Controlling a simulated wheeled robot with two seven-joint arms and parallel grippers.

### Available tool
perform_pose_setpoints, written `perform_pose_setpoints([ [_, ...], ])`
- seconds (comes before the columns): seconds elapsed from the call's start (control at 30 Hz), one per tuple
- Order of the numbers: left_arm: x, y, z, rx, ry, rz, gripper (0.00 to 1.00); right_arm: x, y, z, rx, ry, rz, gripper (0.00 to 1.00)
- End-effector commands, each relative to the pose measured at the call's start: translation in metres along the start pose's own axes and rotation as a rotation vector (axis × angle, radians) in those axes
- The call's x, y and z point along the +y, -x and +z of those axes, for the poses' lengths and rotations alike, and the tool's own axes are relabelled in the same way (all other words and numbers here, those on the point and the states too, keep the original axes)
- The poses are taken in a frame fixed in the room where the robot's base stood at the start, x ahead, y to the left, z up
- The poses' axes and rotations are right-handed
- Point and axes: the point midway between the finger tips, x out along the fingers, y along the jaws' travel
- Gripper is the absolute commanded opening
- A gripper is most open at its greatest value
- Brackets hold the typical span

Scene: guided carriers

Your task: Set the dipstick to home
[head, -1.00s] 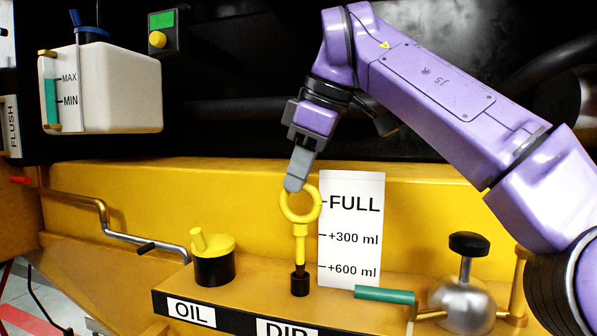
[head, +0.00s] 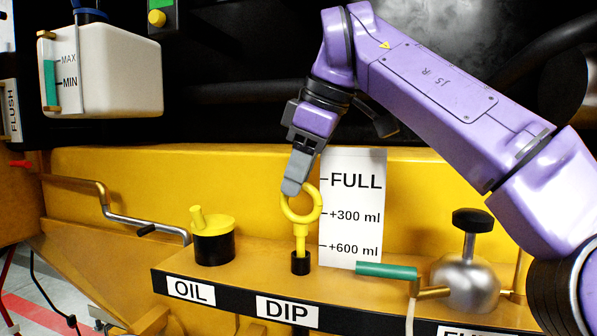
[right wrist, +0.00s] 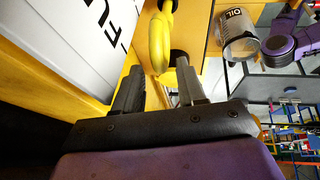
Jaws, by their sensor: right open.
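The yellow dipstick (head: 300,229) stands upright with its ring handle on top. Its lower end is inside the short black tube (head: 300,264) above the DIP label. A little yellow stem shows between ring and tube. My right gripper (head: 291,188) points down at the ring's upper left. In the right wrist view the ring (right wrist: 160,42) lies by the tips of my right gripper's fingers (right wrist: 160,88), which are apart. The fingers do not look closed on it. My left gripper is not in view.
A white FULL card (head: 351,200) stands right behind the dipstick. A yellow-capped oil filler (head: 213,241) is at left. A green-handled lever (head: 387,270) and a round metal body with a black knob (head: 470,265) are at right. A white tank (head: 120,70) hangs upper left.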

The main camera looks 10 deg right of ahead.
Motion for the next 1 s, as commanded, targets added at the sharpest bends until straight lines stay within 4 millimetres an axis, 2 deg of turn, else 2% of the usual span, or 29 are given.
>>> perform_pose_setpoints([
  [0.17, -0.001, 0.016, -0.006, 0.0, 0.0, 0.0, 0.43, 0.001, 0.032, -0.003, 0.002, -0.003, 0.002, 0.4],
  [0.3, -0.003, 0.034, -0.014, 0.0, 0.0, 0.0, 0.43, 0.002, 0.069, -0.004, 0.002, -0.002, 0.003, 0.4],
  [0.5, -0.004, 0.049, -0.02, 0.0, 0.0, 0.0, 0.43, 0.002, 0.1, -0.003, 0.0, -0.001, 0.001, 0.4],
  [1.0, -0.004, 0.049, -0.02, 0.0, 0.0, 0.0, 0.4, 0.0, 0.103, -0.002, 0.0, 0.002, -0.001, 0.4],
])
